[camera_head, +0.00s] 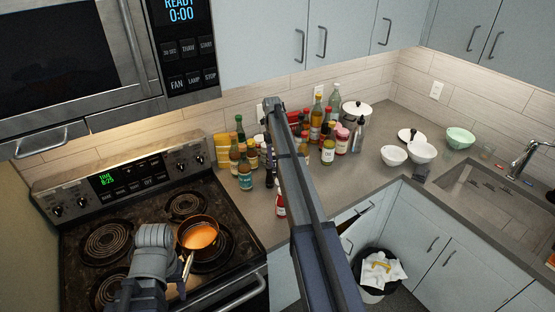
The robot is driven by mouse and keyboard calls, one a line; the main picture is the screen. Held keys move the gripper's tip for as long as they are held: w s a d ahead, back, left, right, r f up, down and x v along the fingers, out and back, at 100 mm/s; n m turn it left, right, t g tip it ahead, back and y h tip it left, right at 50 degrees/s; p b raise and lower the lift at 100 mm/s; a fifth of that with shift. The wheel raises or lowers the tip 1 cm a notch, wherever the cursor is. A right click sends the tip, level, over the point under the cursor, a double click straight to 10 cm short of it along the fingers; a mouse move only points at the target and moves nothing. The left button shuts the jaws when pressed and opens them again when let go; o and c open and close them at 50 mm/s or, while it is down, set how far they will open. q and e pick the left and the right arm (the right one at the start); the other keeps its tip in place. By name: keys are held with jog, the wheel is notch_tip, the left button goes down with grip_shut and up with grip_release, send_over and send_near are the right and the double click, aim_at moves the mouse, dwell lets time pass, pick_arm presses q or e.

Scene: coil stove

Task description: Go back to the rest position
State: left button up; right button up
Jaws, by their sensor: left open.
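My left gripper (181,272) is low at the left, in front of the stove, beside the handle of a small pan. It is open, and its fingers are partly hidden by my own wrist. The pan (213,222) sits on the stove's front right coil and holds an orange liquid or food. Its handle points down toward my left gripper; I cannot tell whether they touch. A long dark link of my own arm rises through the middle of the view. My right gripper is not in view.
The coil stove (107,239) has several burners. Bottles and jars (328,150) crowd the counter behind my arm link. White bowls (421,153), a green bowl (460,138) and a sink (490,200) are at the right. A bin (372,296) stands below. A microwave (75,60) hangs above the stove.

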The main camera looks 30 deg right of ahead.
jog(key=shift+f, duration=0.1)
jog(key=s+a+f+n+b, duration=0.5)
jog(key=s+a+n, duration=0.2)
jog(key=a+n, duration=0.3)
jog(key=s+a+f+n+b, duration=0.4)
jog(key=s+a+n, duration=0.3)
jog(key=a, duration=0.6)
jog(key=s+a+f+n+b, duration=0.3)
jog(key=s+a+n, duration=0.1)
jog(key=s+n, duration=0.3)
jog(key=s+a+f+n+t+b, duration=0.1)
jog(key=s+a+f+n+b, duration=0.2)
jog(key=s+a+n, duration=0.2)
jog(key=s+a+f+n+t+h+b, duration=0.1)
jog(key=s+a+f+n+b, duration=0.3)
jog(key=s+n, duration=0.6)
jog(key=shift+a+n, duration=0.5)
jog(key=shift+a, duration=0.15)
